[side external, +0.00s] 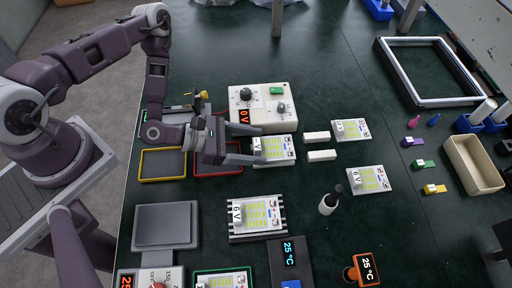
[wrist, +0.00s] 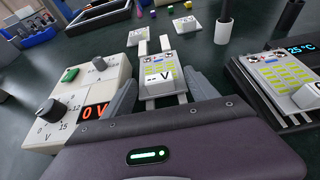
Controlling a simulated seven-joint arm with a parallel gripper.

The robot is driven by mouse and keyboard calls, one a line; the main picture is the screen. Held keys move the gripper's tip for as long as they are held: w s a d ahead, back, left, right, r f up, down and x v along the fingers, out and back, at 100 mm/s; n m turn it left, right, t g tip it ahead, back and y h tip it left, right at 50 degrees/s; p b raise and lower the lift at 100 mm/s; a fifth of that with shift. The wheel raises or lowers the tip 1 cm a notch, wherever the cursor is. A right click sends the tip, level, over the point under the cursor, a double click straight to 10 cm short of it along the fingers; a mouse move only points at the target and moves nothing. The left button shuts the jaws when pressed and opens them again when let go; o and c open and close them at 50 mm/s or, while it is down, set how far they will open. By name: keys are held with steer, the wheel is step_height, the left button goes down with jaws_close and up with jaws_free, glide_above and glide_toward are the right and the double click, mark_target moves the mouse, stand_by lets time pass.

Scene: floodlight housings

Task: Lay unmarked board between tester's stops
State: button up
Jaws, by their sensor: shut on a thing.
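My gripper (side external: 258,146) is shut on a white board (side external: 275,149) with yellow-green cells, a finger on each side. In the wrist view the board (wrist: 160,68) lies between the fingers, its label showing a "V" with no number I can read. Two parallel white bars, the stops (side external: 317,136) and (side external: 322,155), lie just beyond the board. In the wrist view they (wrist: 142,48) run away from its far edge. White pieces also show under its near edge. The white tester (side external: 262,122) with knobs, a green button and a "0 V" display stands beside the board. Contact beneath the board is unclear.
A 6 V board (side external: 256,216) sits on a finned block in front. Two more boards (side external: 351,130) and (side external: 370,179) lie to the right, near a dark-tipped white cylinder (side external: 329,202). Red (side external: 218,172) and yellow (side external: 162,164) trays are at the left.

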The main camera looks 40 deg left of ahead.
steer(key=shift+f, duration=0.9)
steer(key=o, duration=1.4)
steer(key=shift+f, duration=0.1)
steer(key=v, duration=0.6)
steer(key=shift+f, duration=0.15)
steer(key=shift+s+a, duration=0.25)
steer(key=shift+s, duration=0.1)
steer(key=shift+c, duration=1.4)
steer(key=shift+s+a+r, duration=0.1)
steer(key=shift+r, duration=0.1)
steer(key=c, duration=0.8)
